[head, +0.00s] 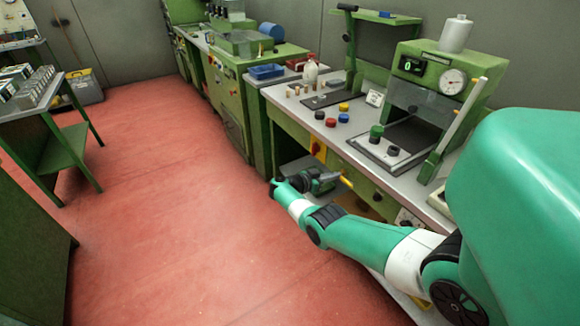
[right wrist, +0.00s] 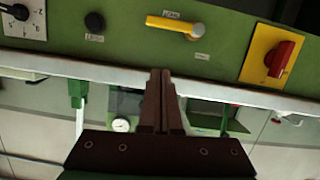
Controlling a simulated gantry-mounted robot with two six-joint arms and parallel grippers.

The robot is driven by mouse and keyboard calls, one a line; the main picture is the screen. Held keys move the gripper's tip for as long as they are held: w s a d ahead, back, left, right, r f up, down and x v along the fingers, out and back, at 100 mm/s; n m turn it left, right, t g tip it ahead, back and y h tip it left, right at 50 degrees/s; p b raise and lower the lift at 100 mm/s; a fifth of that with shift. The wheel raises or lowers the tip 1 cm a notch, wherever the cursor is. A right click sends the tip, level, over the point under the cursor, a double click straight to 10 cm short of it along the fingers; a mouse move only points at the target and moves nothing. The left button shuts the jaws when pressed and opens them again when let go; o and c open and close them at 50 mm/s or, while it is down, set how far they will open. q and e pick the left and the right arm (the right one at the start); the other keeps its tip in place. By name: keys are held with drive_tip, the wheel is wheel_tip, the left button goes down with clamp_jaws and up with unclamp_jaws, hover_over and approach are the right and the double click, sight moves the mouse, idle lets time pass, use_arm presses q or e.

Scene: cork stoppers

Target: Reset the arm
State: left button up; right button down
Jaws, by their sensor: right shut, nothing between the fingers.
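My right arm reaches in from the right in the head view, bent at the elbow low in front of the workbench (head: 385,155). My right gripper (head: 338,178) is at the bench's front side, below the top, close to a yellow handle (head: 347,182). In the right wrist view the gripper (right wrist: 160,74) is shut and empty. The yellow handle (right wrist: 175,25) is on a green panel (right wrist: 130,48) beyond the fingertips. I cannot tell the exact gap between them. My left arm and gripper are not in view.
On the bench stand small cork-coloured pieces (head: 297,90), coloured caps (head: 343,107) and a green press with a dial (head: 453,82). A red switch on a yellow plate (right wrist: 279,58) is on the panel. The red floor (head: 180,210) left of the bench is clear.

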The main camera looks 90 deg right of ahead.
drive_tip(key=v, duration=0.4)
drive_tip(key=shift+a, duration=0.15)
